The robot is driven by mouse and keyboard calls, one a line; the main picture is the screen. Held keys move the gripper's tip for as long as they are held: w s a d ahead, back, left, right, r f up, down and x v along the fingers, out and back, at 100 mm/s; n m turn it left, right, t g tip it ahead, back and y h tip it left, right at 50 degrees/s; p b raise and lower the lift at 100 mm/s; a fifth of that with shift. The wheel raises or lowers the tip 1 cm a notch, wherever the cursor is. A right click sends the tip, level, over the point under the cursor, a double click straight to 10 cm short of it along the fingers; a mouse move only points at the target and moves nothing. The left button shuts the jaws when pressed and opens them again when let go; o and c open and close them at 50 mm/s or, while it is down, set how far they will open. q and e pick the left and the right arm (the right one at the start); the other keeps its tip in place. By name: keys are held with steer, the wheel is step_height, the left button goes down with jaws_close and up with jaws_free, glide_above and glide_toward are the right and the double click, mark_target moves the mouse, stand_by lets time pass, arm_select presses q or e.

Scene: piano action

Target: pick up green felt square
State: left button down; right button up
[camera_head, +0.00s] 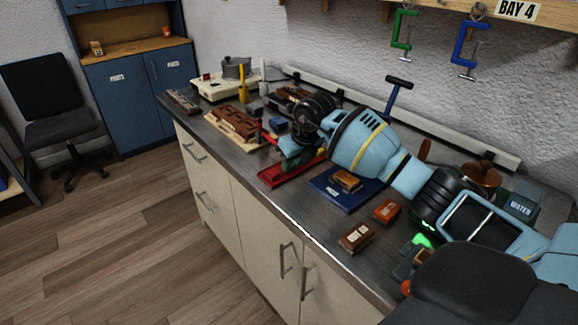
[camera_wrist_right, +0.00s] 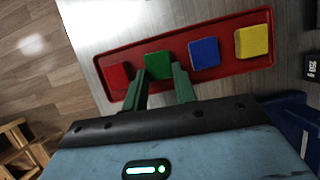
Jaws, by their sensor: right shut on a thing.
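The green felt square (camera_wrist_right: 158,65) sits in the shallow red tray (camera_wrist_right: 228,71) in the right wrist view, between a red square (camera_wrist_right: 118,76) and a blue square (camera_wrist_right: 204,53). A yellow square (camera_wrist_right: 252,41) lies at the tray's right end. My right gripper (camera_wrist_right: 160,82) is shut on the green square, one dark green finger at each side. I cannot tell whether the square is clear of the tray floor. My left gripper is not in view.
A blue mat (camera_head: 334,195) with a brown block (camera_head: 347,181) lies right of the tray. Two small blocks, orange (camera_head: 387,210) and brown (camera_head: 356,237), lie near the bench's front edge. A wooden board (camera_head: 232,126) with brown parts is to the left.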

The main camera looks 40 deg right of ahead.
steer(key=shift+r, duration=0.1)
steer(key=shift+r, duration=0.4)
step_height(320, 180, up, 2)
steer(key=shift+r, duration=0.2)
steer(key=s+a+r, duration=0.1)
steer(key=s+a, duration=1)
steer(key=shift+a+r+b, duration=0.25)
steer(key=shift+r+b, duration=0.05)
steer(key=shift+b, duration=0.05)
steer(key=shift+s, duration=0.1)
